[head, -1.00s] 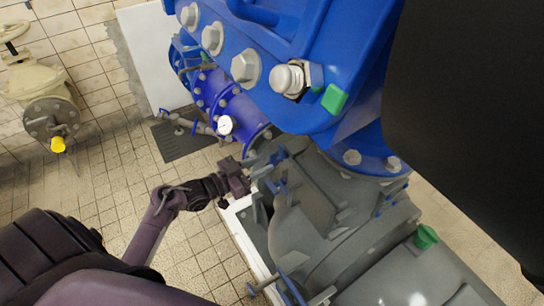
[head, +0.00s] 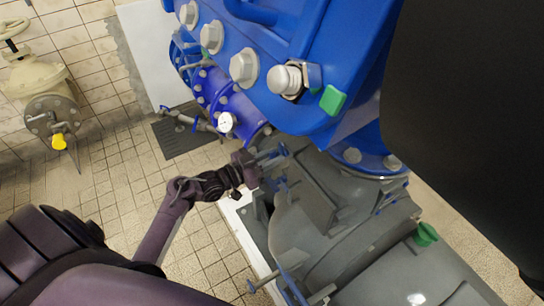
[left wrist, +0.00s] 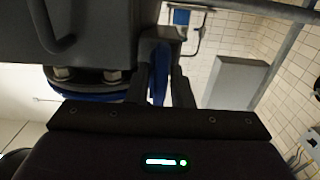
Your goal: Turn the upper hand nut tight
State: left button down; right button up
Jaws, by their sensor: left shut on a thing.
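The upper hand nut (head: 282,150) is a small blue winged piece beside the grey pump housing, left of centre in the head view. My left gripper (head: 267,163) reaches it from the left and is shut on it; the jaws and arm hide part of it. In the left wrist view a blue piece (left wrist: 160,72) stands between the two dark fingers (left wrist: 162,92). The nut's thread and how far it is seated cannot be made out. My right gripper is not in view.
A grey hatch (head: 308,192) and the grey housing (head: 345,240) lie right of the gripper. A big blue flange (head: 300,45) with hex bolts hangs above. A round gauge (head: 227,122) sits on a blue pipe behind. Tiled floor (head: 120,190) is clear at left.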

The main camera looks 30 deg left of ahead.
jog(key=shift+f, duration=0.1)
pick_arm(q)
jog(key=m+b, duration=0.1)
jog(key=m, duration=0.1)
jog(key=m+b, duration=0.1)
jog(key=m, duration=0.1)
jog(key=shift+s+d+f+m, duration=0.1)
jog(key=shift+f+m, duration=0.05)
jog(key=shift+m, duration=0.15)
jog(key=m+b, duration=0.1)
jog(key=m, duration=0.3)
jog(key=shift+d+f+m+b, duration=0.1)
jog(key=shift+m+b, duration=0.2)
jog(key=shift+b, duration=0.1)
jog(key=shift+m, duration=0.4)
jog(key=shift+s+d+f+m+b, duration=0.1)
jog(key=shift+m+b, duration=1.5)
jog(key=shift+m, duration=2.1)
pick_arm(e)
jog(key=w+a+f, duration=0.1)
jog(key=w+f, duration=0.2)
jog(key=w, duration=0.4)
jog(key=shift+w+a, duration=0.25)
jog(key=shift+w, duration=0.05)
pick_arm(q)
jog(key=c, duration=1.5)
grip_release()
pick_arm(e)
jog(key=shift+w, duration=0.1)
